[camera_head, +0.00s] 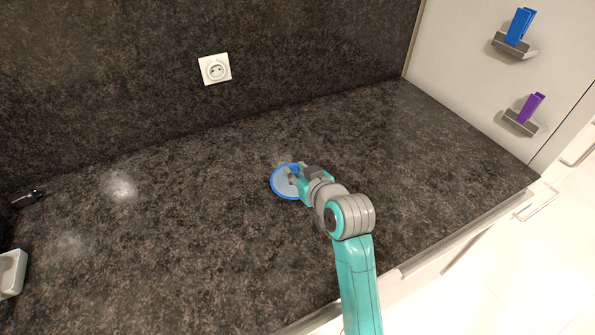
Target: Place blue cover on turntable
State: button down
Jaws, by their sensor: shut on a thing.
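A round blue cover (281,185) with a darker blue rim and a paler middle is at the centre of the dark countertop. My gripper (291,176) reaches in from the right and is shut on the cover. The arm's end hides part of the cover's right side. I cannot tell whether the cover touches the counter or is held just above it. No separate turntable can be made out; anything under the cover is hidden.
A white wall socket (215,69) is on the dark back wall. A blue clip (520,26) and a purple clip (531,107) sit on small metal holders on the right panel. A white object (11,273) and a small black item (28,197) are at the left edge. The counter between is clear.

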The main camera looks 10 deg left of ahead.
jog(key=shift+f, duration=0.15)
jog(key=c, duration=0.9)
grip_release()
jog(key=shift+f, duration=0.1)
